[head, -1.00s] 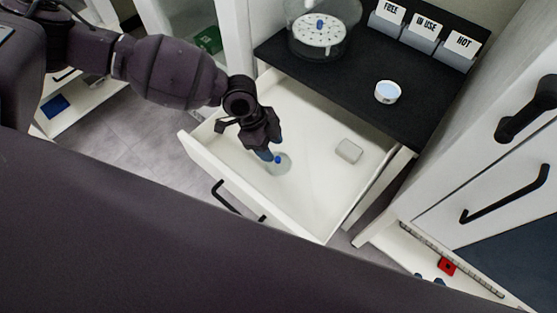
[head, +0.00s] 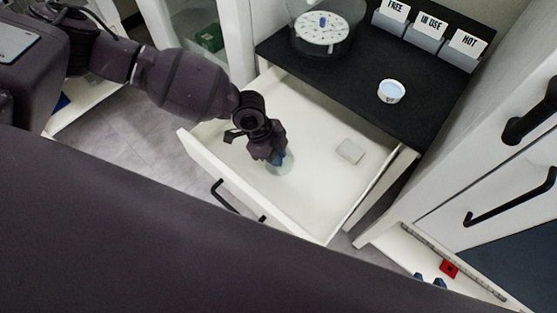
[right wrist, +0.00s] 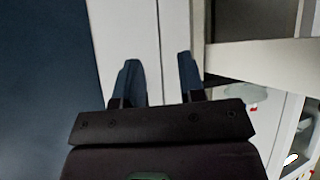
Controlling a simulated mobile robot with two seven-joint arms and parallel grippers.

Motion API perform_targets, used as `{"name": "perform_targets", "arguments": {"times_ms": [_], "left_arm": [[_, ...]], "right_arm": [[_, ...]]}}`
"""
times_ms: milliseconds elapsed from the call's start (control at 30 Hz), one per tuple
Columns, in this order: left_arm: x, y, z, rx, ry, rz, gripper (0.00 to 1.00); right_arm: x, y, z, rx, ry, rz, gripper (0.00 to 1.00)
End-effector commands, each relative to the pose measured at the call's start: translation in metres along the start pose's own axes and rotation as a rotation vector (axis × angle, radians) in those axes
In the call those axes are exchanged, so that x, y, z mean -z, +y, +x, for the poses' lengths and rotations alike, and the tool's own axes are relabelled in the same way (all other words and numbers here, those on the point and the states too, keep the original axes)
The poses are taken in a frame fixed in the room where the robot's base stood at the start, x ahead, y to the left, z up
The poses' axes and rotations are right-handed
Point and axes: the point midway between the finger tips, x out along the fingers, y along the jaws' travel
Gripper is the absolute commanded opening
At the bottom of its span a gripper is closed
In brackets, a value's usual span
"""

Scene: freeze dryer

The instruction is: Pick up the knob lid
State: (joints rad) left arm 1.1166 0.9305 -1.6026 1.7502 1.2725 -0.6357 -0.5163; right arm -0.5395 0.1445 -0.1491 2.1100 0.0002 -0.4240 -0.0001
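The knob lid (head: 287,166) is a clear round disc lying in the open white drawer, in the head view. My left gripper (head: 277,157) points down into the drawer with its blue fingertips at the lid's centre. The gripper hides the blue knob, so I cannot tell whether the fingers are closed around it. In the right wrist view my right gripper (right wrist: 158,78) has its two fingers apart with nothing between them. It is away from the lid, before white cabinet panels.
The drawer (head: 222,178) also holds a small pale block (head: 350,151). The black counter (head: 345,80) bears a white cup (head: 390,91), labelled bins (head: 425,42) and a clear round vessel (head: 323,30). The drawer walls surround my left gripper.

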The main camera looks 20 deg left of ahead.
Motion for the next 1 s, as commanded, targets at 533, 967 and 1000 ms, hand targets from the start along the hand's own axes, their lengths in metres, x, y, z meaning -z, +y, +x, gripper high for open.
{"name": "perform_targets", "arguments": {"times_ms": [533,967,1000], "left_arm": [[0.005,0.000,-0.017,0.002,-0.001,0.000,0.04],[0.047,-0.001,-0.114,0.006,0.000,0.003,0.04],[0.050,-0.001,-0.123,0.007,0.000,0.002,0.04]], "right_arm": [[0.002,0.004,-0.004,-0.001,0.001,-0.014,0.37],[0.018,0.005,-0.012,-0.008,0.024,-0.001,0.37],[0.018,0.005,-0.012,-0.009,0.024,0.001,0.37]]}}
